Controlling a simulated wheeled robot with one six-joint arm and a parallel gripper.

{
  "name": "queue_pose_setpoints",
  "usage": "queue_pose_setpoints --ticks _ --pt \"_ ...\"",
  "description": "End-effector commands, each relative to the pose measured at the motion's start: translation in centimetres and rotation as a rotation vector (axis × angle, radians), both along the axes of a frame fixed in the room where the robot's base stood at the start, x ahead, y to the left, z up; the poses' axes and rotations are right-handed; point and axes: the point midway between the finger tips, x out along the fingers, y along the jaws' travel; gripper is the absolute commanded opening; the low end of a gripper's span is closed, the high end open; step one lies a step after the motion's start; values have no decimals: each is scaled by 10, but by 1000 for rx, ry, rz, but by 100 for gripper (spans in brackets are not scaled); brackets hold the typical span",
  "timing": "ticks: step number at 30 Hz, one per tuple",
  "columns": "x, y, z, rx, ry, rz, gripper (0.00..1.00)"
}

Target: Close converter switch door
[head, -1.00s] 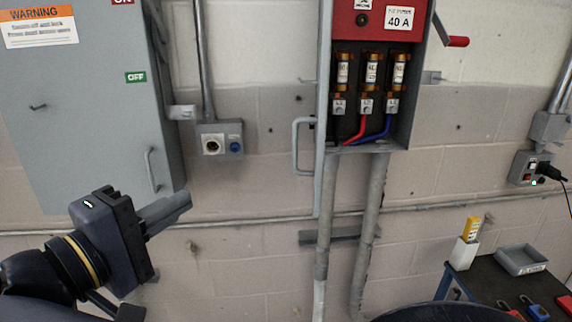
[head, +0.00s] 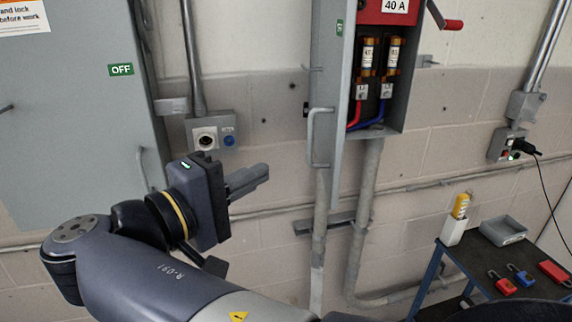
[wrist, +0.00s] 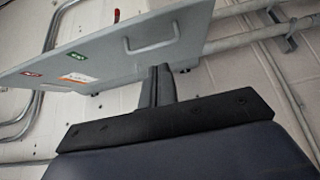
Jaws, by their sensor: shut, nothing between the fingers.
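The grey door (head: 330,110) of the fuse box stands open, swung out from the box (head: 402,75). It has a loop handle (head: 312,135) and a green OFF label. The door hides the left part of the box inside. In the wrist view, the door (wrist: 125,48) shows its face with red and green labels, a warning sticker and the handle (wrist: 152,36). My gripper (head: 262,173) is shut and empty, left of the door and lower than its handle. In the wrist view, my fingertips (wrist: 158,75) overlap the door's edge; I cannot tell if they touch.
A grey cabinet (head: 75,120) with an OFF label is closed at the left. An outlet box (head: 212,133) and conduits are on the wall.

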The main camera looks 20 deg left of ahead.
Motion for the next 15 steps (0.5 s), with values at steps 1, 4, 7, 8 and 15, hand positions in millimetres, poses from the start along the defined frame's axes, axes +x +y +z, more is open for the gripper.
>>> queue_pose_setpoints --ticks 1,4,7,8,15 --pt "9 -6 3 -1 0 -6 0" --pt "29 -16 3 -3 1 -7 0" --pt "48 -26 3 -3 1 -7 0" --pt "54 -29 3 -3 1 -7 0" --pt "77 -57 3 -1 0 -3 0"
